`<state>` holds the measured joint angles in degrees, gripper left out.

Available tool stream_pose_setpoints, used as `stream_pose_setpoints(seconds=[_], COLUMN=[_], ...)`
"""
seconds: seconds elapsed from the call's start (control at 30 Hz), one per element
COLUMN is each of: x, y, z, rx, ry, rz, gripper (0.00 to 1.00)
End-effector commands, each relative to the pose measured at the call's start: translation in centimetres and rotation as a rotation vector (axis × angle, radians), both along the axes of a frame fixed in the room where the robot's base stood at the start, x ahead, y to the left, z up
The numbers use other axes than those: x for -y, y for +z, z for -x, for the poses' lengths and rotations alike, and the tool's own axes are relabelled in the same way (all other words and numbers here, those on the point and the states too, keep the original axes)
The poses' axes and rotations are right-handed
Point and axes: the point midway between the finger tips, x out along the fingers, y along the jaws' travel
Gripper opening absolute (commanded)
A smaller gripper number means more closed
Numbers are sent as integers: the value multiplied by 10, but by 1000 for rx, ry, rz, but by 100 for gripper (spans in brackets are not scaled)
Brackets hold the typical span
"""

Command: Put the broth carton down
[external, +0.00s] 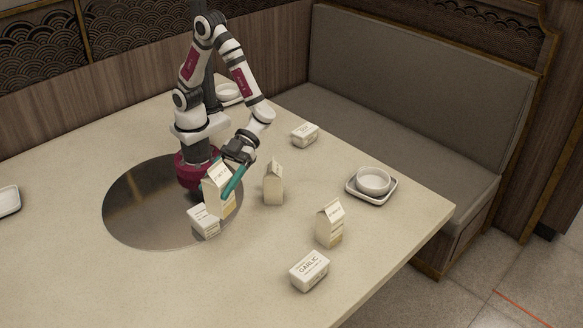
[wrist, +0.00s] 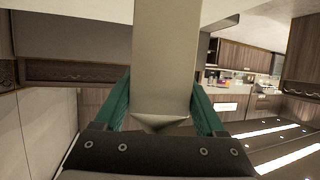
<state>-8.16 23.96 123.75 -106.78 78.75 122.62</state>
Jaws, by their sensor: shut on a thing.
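My gripper (external: 228,187) has teal fingers and is shut on a cream gable-top carton (external: 215,197), taken as the broth carton; its label is too small to read. The carton is upright or nearly so, over the front right of the round dark plate (external: 135,208). I cannot tell whether its base touches anything. In the wrist view the carton (wrist: 166,60) stands between the two green fingers (wrist: 165,112), its plain side filling the middle.
A small white box (external: 205,222) is close beside the held carton. Two similar cartons stand to the right, one near (external: 273,186) and one farther out (external: 329,226). A garlic box (external: 309,271), another box (external: 304,135) and a bowl (external: 372,180) on a tray are right. The front left table is clear.

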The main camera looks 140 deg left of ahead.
Motion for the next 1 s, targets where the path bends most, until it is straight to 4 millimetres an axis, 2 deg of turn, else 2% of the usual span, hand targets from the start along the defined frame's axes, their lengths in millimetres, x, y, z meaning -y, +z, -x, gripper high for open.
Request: stream_pose_setpoints(seconds=[0.17, 0.27, 0.3, 0.4, 0.5, 0.6, 0.7, 0.93, 1.0], x=[-86, -151, -179, -242, -289, -323, -345, -380, -379], y=[0, 0, 1, 0, 0, 0, 0, 0, -13], z=[-19, -20, -18, -4, 14, 31, 46, 72, 71], rx=[2, 2, 3, 1, 3, 1, 1, 1, -4], ry=[191, 334, 395, 536, 649, 733, 793, 891, 890], rz=[1, 0, 1, -1, 0, -1, 0, 0, 4], gripper=[0, 0, 0, 0, 0, 0, 0, 0, 0])
